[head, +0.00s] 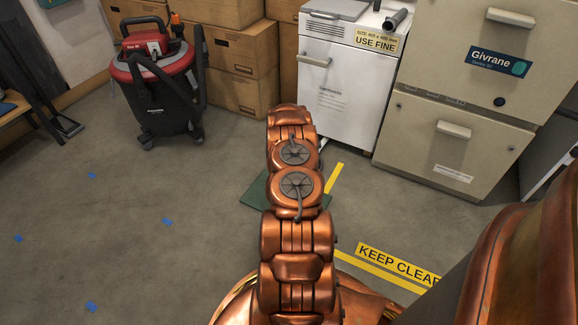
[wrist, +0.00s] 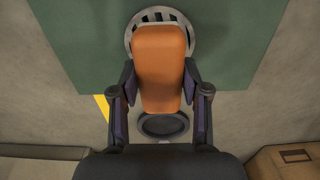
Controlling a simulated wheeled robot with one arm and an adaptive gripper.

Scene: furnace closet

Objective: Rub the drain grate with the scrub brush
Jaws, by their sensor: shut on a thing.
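The scrub brush (wrist: 158,68) is an orange, rounded block in the wrist view. My gripper (wrist: 160,85) is shut on it, with one dark finger on each side. The drain grate (wrist: 160,15) is a round, pale slotted disc behind the brush's far end. The brush covers much of it, and I cannot tell whether the two touch. In the head view my copper arm hides the gripper, brush and grate.
A green mat (wrist: 75,45) surrounds the grate; its edge shows in the head view (head: 254,194). A dark round disc (wrist: 165,124) shows below the brush. A white cabinet (head: 338,100), cardboard boxes (head: 238,60) and a shop vacuum (head: 165,95) stand behind. Left floor is open.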

